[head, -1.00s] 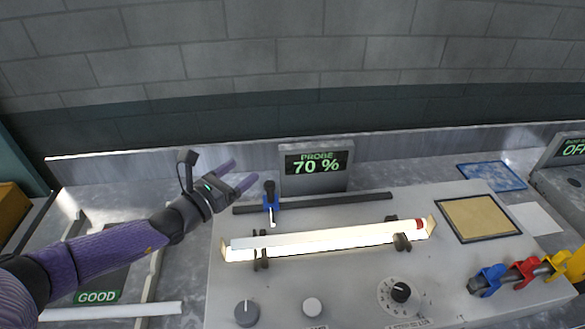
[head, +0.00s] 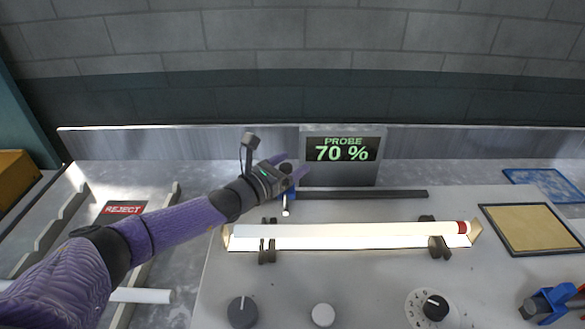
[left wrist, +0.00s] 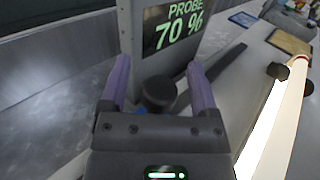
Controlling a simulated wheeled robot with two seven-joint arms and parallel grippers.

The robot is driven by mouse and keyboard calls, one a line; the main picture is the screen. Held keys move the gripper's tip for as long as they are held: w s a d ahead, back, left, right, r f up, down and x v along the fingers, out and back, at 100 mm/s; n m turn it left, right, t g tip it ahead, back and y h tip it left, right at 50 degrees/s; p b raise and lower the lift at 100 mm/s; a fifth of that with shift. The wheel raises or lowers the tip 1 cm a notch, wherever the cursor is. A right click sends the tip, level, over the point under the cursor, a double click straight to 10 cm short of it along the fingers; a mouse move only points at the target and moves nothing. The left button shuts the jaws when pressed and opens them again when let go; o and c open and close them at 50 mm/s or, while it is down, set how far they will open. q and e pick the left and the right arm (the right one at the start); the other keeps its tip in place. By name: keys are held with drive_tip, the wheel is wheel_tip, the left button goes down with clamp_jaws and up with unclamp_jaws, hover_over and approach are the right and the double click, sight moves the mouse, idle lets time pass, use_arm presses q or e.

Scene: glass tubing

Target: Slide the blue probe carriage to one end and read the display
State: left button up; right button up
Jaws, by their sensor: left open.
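The blue probe carriage (head: 289,195) sits at the left part of the dark rail (head: 370,194), mostly hidden behind my left gripper (head: 293,172) in the head view. In the left wrist view its black knob (left wrist: 158,92) stands between the two open purple fingers of my left gripper (left wrist: 160,85), with a bit of blue below it. I cannot tell whether the fingers touch the knob. The display (head: 343,150) behind the rail reads "PROBE 70 %". My right gripper is not in view.
A lit white glass tube (head: 350,230) with a red end lies on black supports in front of the rail. Knobs (head: 242,312) are at the panel's front. A tan pad (head: 530,228) and blue clamp (head: 550,302) are at right. A red REJECT sign (head: 124,208) is at left.

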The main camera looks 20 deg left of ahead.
use_arm(q)
drive_tip(key=shift+w+d, duration=0.1)
drive_tip(key=shift+w, duration=0.3)
clamp_jaws()
idle(1.1)
